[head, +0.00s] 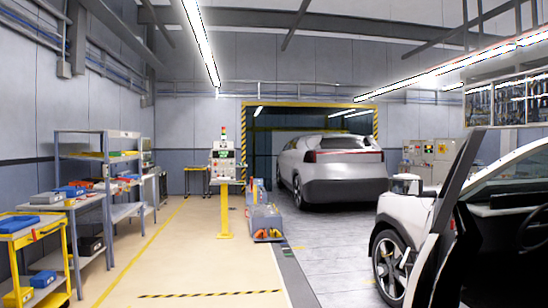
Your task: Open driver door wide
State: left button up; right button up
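The white car (400,212) stands at the right edge of the head view, cut off by the frame. Its driver door (440,225) stands open and is swung out from the body. I see it nearly edge-on, with dark inner trim low down. The doorway beside it shows a dark cabin with part of a steering wheel (534,232). How wide the door stands cannot be told exactly. The door's handle is not visible. Neither of my grippers is in view.
A second white car (335,170) is parked at the back. A yellow-based control post (224,190) and a grey floor unit (264,220) stand mid-left. Shelves (105,190) and a yellow cart (35,245) line the left. The beige floor (190,255) left of the door is clear.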

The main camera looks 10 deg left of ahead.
aim_at(460, 241)
jog(key=u, duration=0.65)
jog(key=i+l+z, duration=0.35)
jog(key=l, duration=0.3)
jog(key=i+l+z, duration=0.4)
jog(key=l, duration=0.25)
jog(key=i+l+z, duration=0.35)
jog(key=l, duration=0.15)
jog(key=i+j+z, duration=0.2)
jog(key=j, duration=0.35)
jog(key=i+j+z, duration=0.2)
jog(key=j, duration=0.35)
jog(key=i+j+z, duration=0.2)
jog(key=j, duration=0.4)
jog(key=i+j+z, duration=0.2)
jog(key=j, duration=0.4)
jog(key=j+z, duration=0.2)
jog(key=j, duration=0.4)
jog(key=l+z, duration=0.1)
jog(key=l, duration=0.45)
jog(key=k, duration=0.05)
